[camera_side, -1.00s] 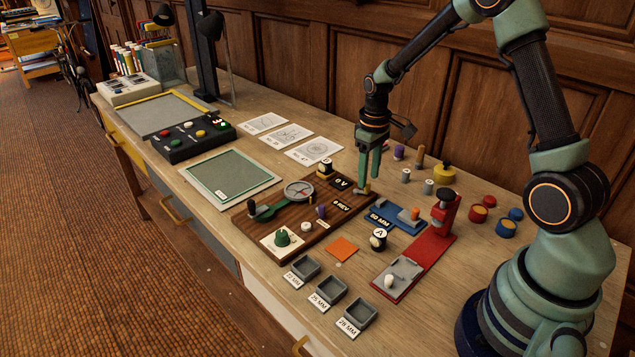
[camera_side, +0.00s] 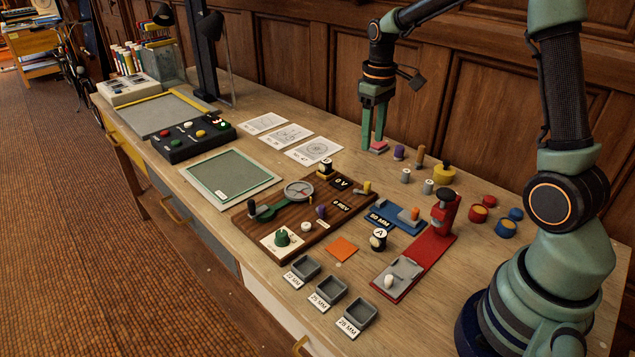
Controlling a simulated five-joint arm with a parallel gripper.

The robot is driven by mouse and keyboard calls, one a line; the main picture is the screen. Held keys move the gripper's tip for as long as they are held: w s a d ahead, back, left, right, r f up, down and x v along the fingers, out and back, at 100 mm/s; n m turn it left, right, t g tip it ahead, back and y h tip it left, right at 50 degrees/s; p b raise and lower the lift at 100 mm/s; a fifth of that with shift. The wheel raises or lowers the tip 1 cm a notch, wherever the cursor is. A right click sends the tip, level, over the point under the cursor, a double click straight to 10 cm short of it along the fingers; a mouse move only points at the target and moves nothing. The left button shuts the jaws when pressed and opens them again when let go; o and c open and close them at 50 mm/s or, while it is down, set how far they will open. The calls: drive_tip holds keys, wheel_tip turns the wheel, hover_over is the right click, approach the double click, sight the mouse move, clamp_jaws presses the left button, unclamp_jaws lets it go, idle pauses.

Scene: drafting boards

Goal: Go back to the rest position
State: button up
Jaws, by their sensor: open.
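My gripper (camera_side: 373,143) points down near the back of the bench, in front of the wood-panelled wall. Its green fingers are apart with nothing seen between them. The fingertips are close to a small pink block (camera_side: 378,147) on the bench; I cannot tell whether they touch it. The brown wooden board (camera_side: 318,240) with a dial, a green lever and several knobs lies in front and to the left of my gripper.
A purple peg (camera_side: 399,152), an orange-brown peg (camera_side: 420,157) and a yellow weight (camera_side: 444,173) stand right of my gripper. A red press (camera_side: 443,217) and a blue block (camera_side: 397,217) stand nearer. Paper drawings (camera_side: 313,150) lie flat to the left.

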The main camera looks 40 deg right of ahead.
drive_tip(key=s+a+r+t, duration=0.5)
drive_tip(key=s+a+r, duration=0.4)
drive_tip(key=s+a, duration=0.3)
drive_tip(key=shift+s+a+m+t, duration=0.3)
drive_tip(key=shift+s+a+m, duration=0.05)
drive_tip(key=shift+a+m, duration=0.05)
